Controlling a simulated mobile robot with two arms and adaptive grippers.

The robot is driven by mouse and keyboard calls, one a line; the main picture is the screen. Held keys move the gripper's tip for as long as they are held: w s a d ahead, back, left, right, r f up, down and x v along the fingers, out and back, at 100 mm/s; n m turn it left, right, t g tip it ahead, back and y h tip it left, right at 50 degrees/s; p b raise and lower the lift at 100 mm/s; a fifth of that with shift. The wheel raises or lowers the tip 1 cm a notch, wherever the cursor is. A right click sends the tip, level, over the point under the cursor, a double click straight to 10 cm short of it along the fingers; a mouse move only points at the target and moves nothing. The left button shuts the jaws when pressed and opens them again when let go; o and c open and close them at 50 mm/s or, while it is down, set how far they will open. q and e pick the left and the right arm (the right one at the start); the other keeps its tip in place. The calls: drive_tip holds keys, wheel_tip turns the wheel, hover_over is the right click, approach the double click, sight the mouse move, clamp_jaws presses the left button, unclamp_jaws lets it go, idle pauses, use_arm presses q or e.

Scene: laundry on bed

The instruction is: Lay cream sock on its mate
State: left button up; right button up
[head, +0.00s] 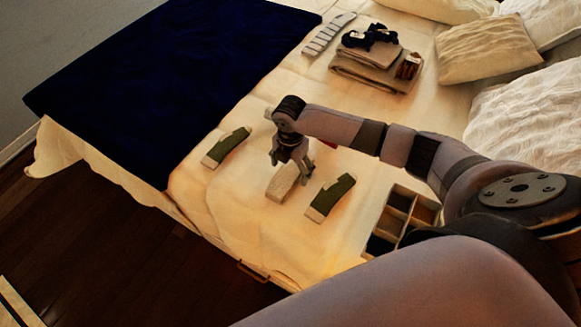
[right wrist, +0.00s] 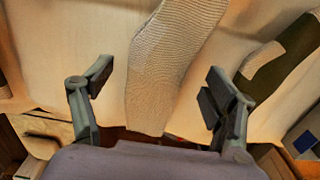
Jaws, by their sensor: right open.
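A cream ribbed sock (head: 283,183) lies on the bed below my right gripper (head: 291,160). In the right wrist view the cream sock (right wrist: 168,70) runs between the two spread fingers of the right gripper (right wrist: 158,85), with a clear gap on both sides. The right gripper is open and holds nothing. No second cream sock can be made out clearly; the arm hides part of the bed behind the gripper. My left gripper is in neither view.
Green socks with cream ends lie left (head: 226,147) and right (head: 330,196) of the cream sock. A divided box (head: 413,210) stands at right. Folded laundry (head: 370,72), a striped grey item (head: 328,34) and pillows (head: 490,48) lie farther back. A dark blue blanket (head: 170,75) covers the left.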

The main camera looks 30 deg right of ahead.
sight(290, 170)
wheel_tip(290, 170, up, 12)
drive_tip(key=shift+r, duration=0.2)
idle(0.4)
